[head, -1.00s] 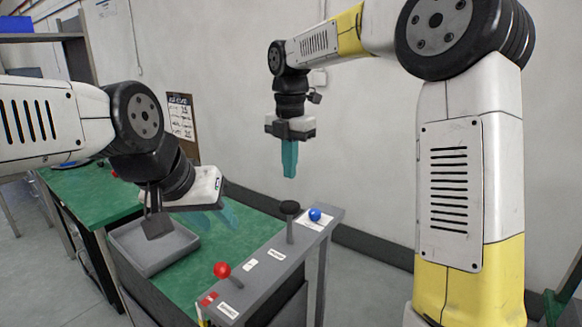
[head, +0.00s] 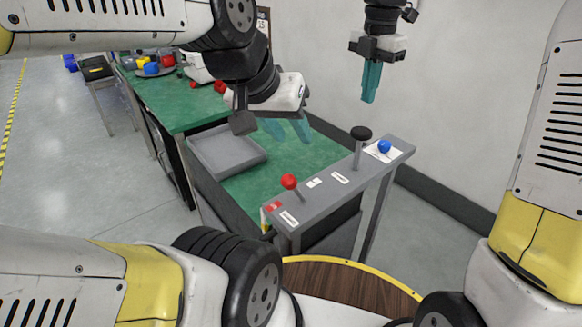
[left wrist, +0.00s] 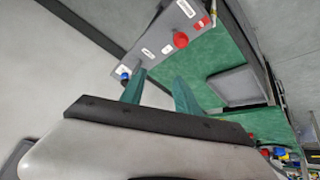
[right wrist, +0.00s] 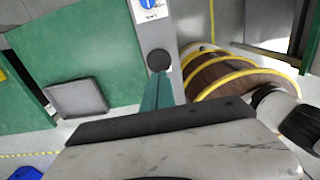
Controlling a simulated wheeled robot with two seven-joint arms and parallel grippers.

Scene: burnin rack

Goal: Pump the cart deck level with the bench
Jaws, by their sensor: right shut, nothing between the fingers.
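The cart's green deck (head: 310,160) adjoins the green-topped bench (head: 180,105); the deck looks lower, but by how much I cannot tell. The cart's grey panel (head: 325,197) carries a red-knobbed lever (head: 289,182), a black-topped upright handle (head: 361,134) and a blue knob (head: 384,146). My left gripper (head: 287,130) is open and empty above the deck, behind the red knob; its spread fingers show in the left wrist view (left wrist: 158,92). My right gripper (head: 370,95) is shut and empty, pointing down above the black handle top, which also shows in the right wrist view (right wrist: 159,60).
A grey tray (head: 228,150) lies on the deck's left part. Coloured items (head: 152,67) stand on the far bench. A round wooden top with a yellow rim (head: 340,283) is close in front. Open floor lies left of the bench.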

